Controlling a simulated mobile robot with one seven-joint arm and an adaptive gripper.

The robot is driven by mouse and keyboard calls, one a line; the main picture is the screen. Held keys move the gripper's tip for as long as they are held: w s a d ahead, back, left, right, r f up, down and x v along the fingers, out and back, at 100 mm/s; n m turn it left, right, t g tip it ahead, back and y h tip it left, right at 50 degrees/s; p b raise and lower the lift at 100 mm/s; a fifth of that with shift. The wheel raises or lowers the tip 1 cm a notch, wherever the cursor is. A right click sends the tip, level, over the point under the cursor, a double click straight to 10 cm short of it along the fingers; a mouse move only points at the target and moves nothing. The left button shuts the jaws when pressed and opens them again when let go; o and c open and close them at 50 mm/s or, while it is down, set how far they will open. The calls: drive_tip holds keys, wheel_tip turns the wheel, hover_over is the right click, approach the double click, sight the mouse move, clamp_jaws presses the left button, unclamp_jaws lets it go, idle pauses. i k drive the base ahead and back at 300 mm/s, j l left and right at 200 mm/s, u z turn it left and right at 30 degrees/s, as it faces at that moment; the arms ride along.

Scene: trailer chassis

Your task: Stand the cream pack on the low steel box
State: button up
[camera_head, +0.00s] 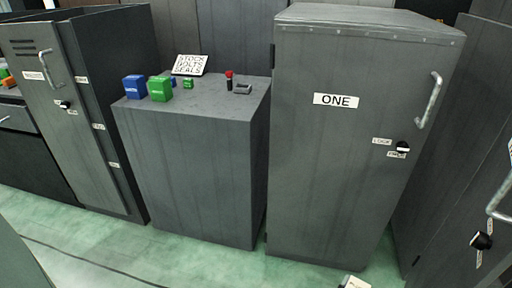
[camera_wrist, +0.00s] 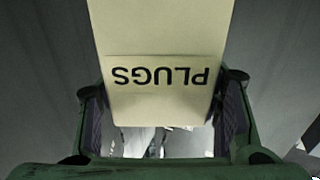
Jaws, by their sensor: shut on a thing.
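The cream pack (camera_wrist: 160,35) fills the upper middle of the wrist view, with the word PLUGS upside down on its face. My gripper (camera_wrist: 162,90) is shut on it, one dark pad at each side. The low steel box (camera_head: 195,170) is the waist-high grey block left of centre in the head view; its top lies below that of the cabinet beside it. A small cream piece with dark marks (camera_head: 354,282) shows at the head view's bottom edge; I cannot tell if it is the pack. My gripper is not clearly visible there.
On the steel box stand a blue pack (camera_head: 134,86), a green pack (camera_head: 160,88), a lettered sign (camera_head: 189,65), a red-topped item (camera_head: 229,80) and a grey fitting (camera_head: 243,88). Its front top is clear. Cabinet ONE (camera_head: 345,150) stands right, another cabinet (camera_head: 75,110) left.

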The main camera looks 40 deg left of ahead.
sight(217, 100)
drive_tip(key=i+u, duration=0.2)
drive_tip(key=u, duration=0.2)
drive_tip(key=i+u, duration=0.25)
drive_tip(key=u, duration=0.15)
drive_tip(key=i+l+u, duration=0.1)
drive_tip(key=u, duration=0.25)
drive_tip(key=i, duration=0.1)
